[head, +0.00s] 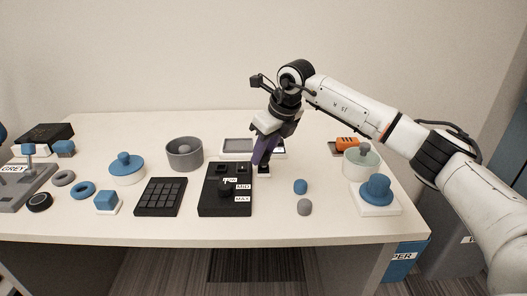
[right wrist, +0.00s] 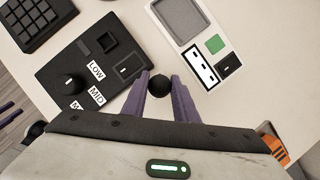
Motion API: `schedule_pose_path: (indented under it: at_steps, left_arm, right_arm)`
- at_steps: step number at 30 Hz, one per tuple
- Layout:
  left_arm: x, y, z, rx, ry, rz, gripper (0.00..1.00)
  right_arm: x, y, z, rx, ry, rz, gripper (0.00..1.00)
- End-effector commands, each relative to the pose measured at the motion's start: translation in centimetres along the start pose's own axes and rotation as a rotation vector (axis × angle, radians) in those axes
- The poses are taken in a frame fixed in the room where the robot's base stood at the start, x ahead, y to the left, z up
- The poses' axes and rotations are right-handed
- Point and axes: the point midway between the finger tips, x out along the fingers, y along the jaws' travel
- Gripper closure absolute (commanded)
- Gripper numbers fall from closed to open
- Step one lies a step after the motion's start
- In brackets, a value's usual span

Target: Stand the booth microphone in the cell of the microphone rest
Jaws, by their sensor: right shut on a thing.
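My right gripper (right wrist: 158,98), with purple fingers, is shut on the booth microphone (right wrist: 160,84). Only the microphone's round black head shows between the fingertips in the right wrist view. In the head view the right gripper (head: 262,158) points down behind the black control panel (head: 212,205), and its fingers hide the microphone. I cannot tell surely which piece is the microphone rest. Two purple strips at the wrist view's left edge may be my left gripper (right wrist: 10,112).
The panel, marked LOW, MID and MAX, carries a black knob (right wrist: 74,86). A black keypad (head: 161,197), grey pot (head: 184,154) and blue-lidded dish (head: 126,170) stand left.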

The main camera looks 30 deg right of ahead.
Motion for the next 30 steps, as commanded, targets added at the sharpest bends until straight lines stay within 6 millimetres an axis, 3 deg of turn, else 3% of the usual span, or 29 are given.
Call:
schedule_pose_path:
  at_steps: [18, 19, 22, 30]
  left_arm:
    - [0.3, 0.0, 0.3, 0.0, 0.0, 0.0, 0.69]
    - [0.3, 0.0, 0.3, 0.0, 0.0, 0.0, 0.69]
    - [0.3, 0.0, 0.3, 0.0, 0.0, 0.0, 0.69]
    - [0.3, 0.0, 0.3, 0.0, 0.0, 0.0, 0.69]
  right_arm:
    - [1.0, 0.0, -0.5, 0.0, 0.001, 0.0, 0.95]
    - [1.0, 0.0, -0.5, 0.0, 0.001, 0.0, 0.72]
    - [1.0, 0.1, -0.5, -0.001, 0.002, 0.001, 0.55]
    - [1.3, 0.6, -0.5, -0.008, 0.008, 0.01, 0.52]
